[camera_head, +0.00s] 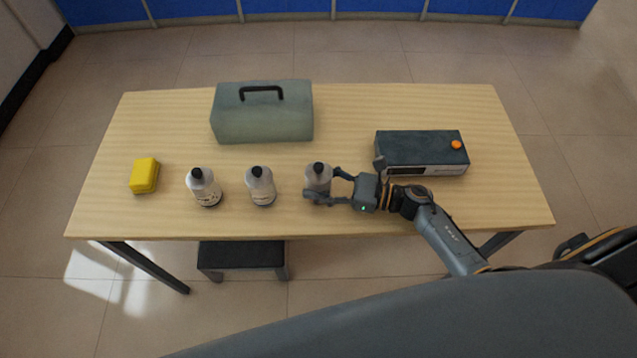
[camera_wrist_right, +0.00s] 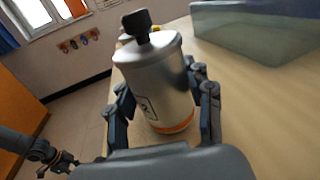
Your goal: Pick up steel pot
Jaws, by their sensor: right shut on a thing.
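A steel pot (camera_head: 317,176), a grey metal canister with a black knob on top, is the rightmost of three similar canisters on the table. My right gripper (camera_head: 323,184) reaches it from the right and is shut on its sides. In the right wrist view the pot (camera_wrist_right: 157,77) stands upright between the fingers, with a dark label and an orange band at its base. I cannot tell whether its base touches the table. A dark gripper (camera_wrist_right: 60,163), apparently my left one, shows small at the lower left of the wrist view; its jaw state is unclear.
Two similar canisters, a middle one (camera_head: 261,186) and a left one (camera_head: 204,187), stand left of the pot. A yellow box (camera_head: 144,175), a grey-green toolbox (camera_head: 261,117) and a dark device with an orange knob (camera_head: 421,150) are also on the wooden table (camera_head: 355,105).

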